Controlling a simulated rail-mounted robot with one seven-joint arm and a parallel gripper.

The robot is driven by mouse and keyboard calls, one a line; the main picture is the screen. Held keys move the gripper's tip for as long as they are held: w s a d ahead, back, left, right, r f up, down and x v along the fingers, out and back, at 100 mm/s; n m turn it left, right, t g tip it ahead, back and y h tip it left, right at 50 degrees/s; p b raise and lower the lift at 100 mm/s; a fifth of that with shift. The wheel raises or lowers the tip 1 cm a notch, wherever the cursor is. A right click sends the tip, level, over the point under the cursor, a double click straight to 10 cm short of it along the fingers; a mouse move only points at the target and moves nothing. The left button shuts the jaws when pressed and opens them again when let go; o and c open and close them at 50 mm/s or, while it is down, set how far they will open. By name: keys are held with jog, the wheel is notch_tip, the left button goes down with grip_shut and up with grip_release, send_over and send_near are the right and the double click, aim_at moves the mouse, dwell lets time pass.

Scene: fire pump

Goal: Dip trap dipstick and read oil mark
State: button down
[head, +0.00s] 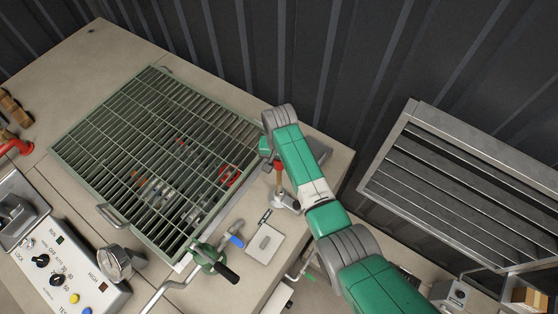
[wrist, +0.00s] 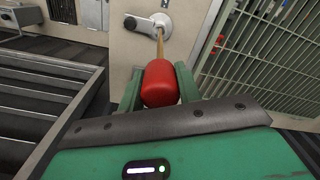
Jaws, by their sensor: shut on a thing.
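The dipstick has a fat red handle (wrist: 160,85) and a thin brass-coloured rod (wrist: 160,46). My gripper (wrist: 158,92) is shut on the red handle, with a green finger on each side. The rod runs down to a round metal fitting (wrist: 152,24) on the beige top, which I take to be the trap opening. Whether its tip is inside cannot be told. In the head view the red handle (head: 278,165) shows small below my gripper (head: 271,158), just above the metal fitting (head: 287,203). No oil mark can be made out.
A green grating (head: 140,160) covers the pit to the left, with a red handwheel (head: 229,175) beneath it. A green fitting with a black grip (head: 228,273), a blue item (head: 237,241) and a light plate (head: 264,243) lie nearby. A control panel (head: 60,265) stands lower left; louvres (head: 465,180) are right.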

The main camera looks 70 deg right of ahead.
jog(key=b, duration=1.1)
send_over(279, 192)
jog(key=f, duration=1.4)
jog(key=shift+d+f, duration=0.2)
jog(key=shift+f, duration=0.15)
jog(key=c, duration=1)
grip_release()
jog(key=shift+o, duration=0.2)
jog(key=shift+r, duration=0.1)
notch_tip(279, 192, up, 8)
jog(key=p, duration=0.1)
